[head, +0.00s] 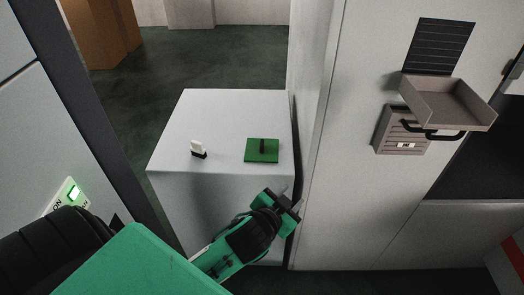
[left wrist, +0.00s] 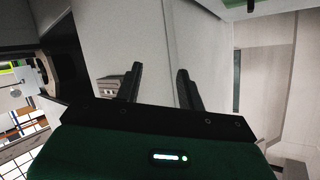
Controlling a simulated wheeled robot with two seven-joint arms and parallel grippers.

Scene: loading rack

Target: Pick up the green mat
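The green mat (head: 254,155) lies flat on top of a white block-like table (head: 222,118), near its front right part. A small dark upright piece (head: 262,146) stands on the mat. My left gripper (head: 290,200) is in front of the table and lower in the picture than the mat, apart from it. In the left wrist view its two dark fingers (left wrist: 158,85) stand apart with nothing between them. My right gripper is not in view.
A small white and black object (head: 198,149) stands on the table left of the mat. A light wall panel (head: 335,150) rises close to the table's right side. A grey tray (head: 447,104) juts from the wall at right. A lit green switch (head: 74,193) is at left.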

